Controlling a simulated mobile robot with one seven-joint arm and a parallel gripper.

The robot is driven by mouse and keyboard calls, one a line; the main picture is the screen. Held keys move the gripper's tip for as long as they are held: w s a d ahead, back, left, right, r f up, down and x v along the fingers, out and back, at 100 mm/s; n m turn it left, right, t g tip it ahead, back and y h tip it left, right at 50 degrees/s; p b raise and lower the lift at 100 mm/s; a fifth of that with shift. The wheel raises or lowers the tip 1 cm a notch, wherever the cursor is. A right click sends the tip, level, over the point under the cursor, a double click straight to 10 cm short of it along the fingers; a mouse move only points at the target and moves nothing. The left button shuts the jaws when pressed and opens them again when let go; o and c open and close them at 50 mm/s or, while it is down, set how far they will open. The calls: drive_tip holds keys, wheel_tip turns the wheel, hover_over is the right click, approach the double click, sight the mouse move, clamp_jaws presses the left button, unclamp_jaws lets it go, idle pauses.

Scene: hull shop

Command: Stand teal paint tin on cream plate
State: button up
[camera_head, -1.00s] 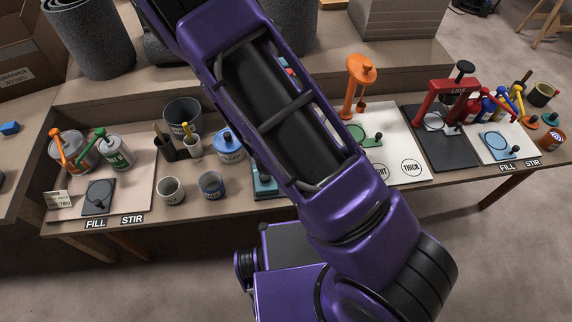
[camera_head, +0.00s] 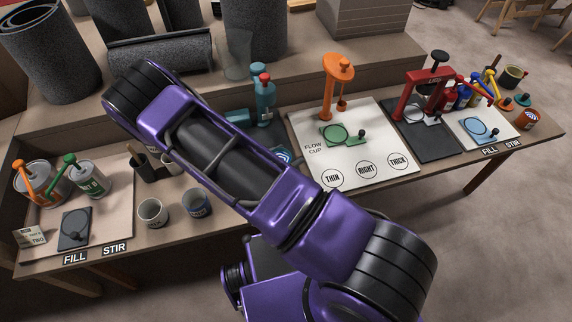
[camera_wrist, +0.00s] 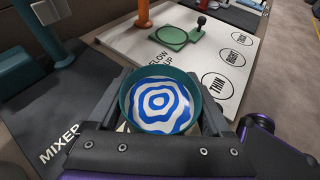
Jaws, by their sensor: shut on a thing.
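The teal paint tin (camera_wrist: 160,102) is in the wrist view, seen from above, with blue and white swirled paint inside. My gripper (camera_wrist: 163,110) is shut on it, with a finger at either side. Part of the tin's paint (camera_head: 284,155) also shows in the head view beyond my arm, which hides the fingers there. A small pale edge (camera_wrist: 121,127) shows beside the tin at lower left. I cannot tell if it is the cream plate, or whether the tin touches anything below.
A dark mat marked MIXER (camera_wrist: 50,118) with a teal mixer (camera_head: 264,100) lies left of the tin. A white flow-cup board (camera_head: 385,145) lies to the right, with an orange stand (camera_head: 328,90) and a green plate (camera_head: 333,134). Two cups (camera_head: 153,212) stand near the front edge.

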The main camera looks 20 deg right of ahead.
drive_tip(key=shift+f, duration=1.8)
drive_tip(key=shift+f+b, duration=0.1)
drive_tip(key=shift+b, duration=0.2)
drive_tip(key=shift+f, duration=0.15)
drive_tip(key=o, duration=1.5)
drive_tip(key=shift+c, duration=0.2)
drive_tip(key=shift+r, duration=0.25)
drive_tip(key=shift+s+a+r, duration=0.1)
drive_tip(key=shift+s+a, duration=0.05)
drive_tip(key=shift+a, duration=0.1)
drive_tip(key=v, duration=1.1)
drive_tip(key=shift+s+a+p, duration=0.15)
drive_tip(key=shift+p, duration=0.15)
